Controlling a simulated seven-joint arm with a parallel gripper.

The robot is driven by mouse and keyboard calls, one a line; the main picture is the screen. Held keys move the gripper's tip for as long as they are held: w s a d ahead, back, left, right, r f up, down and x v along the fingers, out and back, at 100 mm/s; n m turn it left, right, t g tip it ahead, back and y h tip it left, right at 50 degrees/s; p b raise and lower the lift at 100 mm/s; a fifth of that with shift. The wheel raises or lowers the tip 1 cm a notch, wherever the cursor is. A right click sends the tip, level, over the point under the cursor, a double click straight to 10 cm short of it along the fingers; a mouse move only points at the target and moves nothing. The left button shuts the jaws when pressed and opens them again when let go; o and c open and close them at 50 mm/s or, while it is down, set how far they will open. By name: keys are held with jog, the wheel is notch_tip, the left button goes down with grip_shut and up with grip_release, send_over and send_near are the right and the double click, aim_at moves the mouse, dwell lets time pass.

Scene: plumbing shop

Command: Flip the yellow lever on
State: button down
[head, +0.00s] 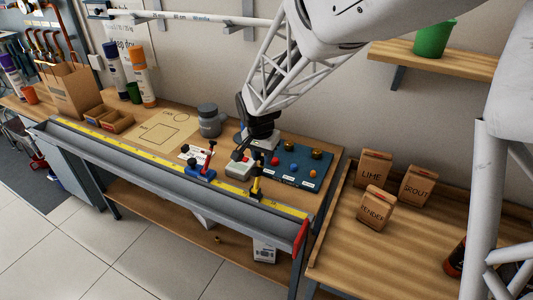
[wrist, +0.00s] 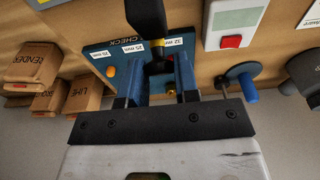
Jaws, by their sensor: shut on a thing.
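My gripper is in the wrist view (wrist: 158,64), its two fingers either side of a narrow dark piece (wrist: 156,68) over the blue board. A little yellow (wrist: 160,43) shows just beyond the fingertips, below a thick black upright part (wrist: 151,17). In the head view my gripper (head: 242,152) is low over the bench, beside the white box with a red button (head: 239,168). A black-and-yellow upright fitting (head: 255,185) stands at the bench's front edge. I cannot tell whether the held piece belongs to the yellow lever; its position is mostly hidden.
The blue board (head: 292,166) carries several knobs and labels. A blue fitting with a red handle (head: 203,166) stands left of the white box. A grey jar (head: 209,120) is behind it. Boxes (head: 375,207) stand on the right bench. A yellow ruler (head: 150,158) lines the front edge.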

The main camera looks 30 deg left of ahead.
aim_at(259, 167)
jog(key=shift+s+r+t, duration=0.35)
jog(key=shift+s+t, duration=0.45)
jog(key=shift+t, duration=0.1)
jog(key=c, duration=0.9)
grip_release()
jog(key=shift+o, duration=0.2)
jog(key=shift+r, duration=0.15)
jog(key=shift+s+r, duration=0.15)
jog(key=shift+r, duration=0.4)
notch_tip(259, 167, up, 8)
jog(key=shift+s+r, duration=0.25)
